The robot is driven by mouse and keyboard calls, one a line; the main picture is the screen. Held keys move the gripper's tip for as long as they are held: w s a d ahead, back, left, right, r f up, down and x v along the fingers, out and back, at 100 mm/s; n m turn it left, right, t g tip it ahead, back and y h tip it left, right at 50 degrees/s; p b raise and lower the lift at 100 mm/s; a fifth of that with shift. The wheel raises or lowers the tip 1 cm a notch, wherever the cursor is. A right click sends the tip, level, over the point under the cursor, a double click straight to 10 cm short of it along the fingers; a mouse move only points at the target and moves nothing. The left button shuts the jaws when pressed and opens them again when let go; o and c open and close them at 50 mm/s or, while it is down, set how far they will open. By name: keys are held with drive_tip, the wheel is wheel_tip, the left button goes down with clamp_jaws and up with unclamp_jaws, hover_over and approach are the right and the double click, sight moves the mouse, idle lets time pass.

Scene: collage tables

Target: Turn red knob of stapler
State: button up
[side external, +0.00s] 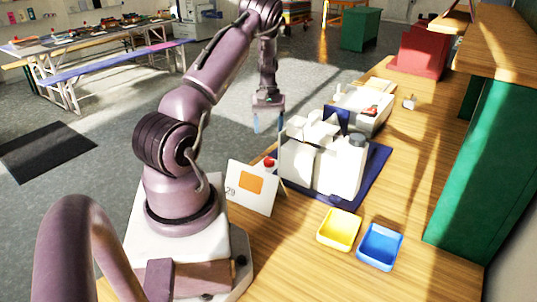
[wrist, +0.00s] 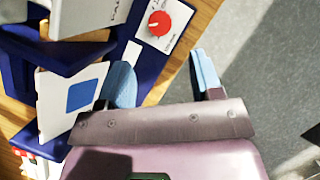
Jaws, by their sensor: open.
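In the wrist view, a red knob (wrist: 159,23) with a pale pointer mark sits on a white plate with printed marks (wrist: 172,38), near the table's edge. The plate adjoins a dark blue part. My gripper (wrist: 163,78) is open and empty, its two blue fingers apart; the knob shows beyond the gap between them, not held. In the side external view, my gripper (side external: 268,120) hangs pointing down by the table's left edge, left of the white machines. A small red piece (side external: 269,162) shows above a white card; I cannot tell whether it is the same knob.
A white blocky machine (side external: 322,165) stands on a dark blue mat (side external: 377,165); another white machine (side external: 372,97) is behind it. A white card with an orange square (side external: 251,184) stands near my base. Yellow (side external: 339,230) and blue (side external: 380,247) trays lie in front. Green shelving (side external: 485,165) borders the right.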

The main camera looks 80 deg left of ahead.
sight(269, 160)
drive_tip(key=x, duration=0.9)
drive_tip(key=shift+d+f, duration=0.1)
drive_tip(key=shift+f, duration=0.05)
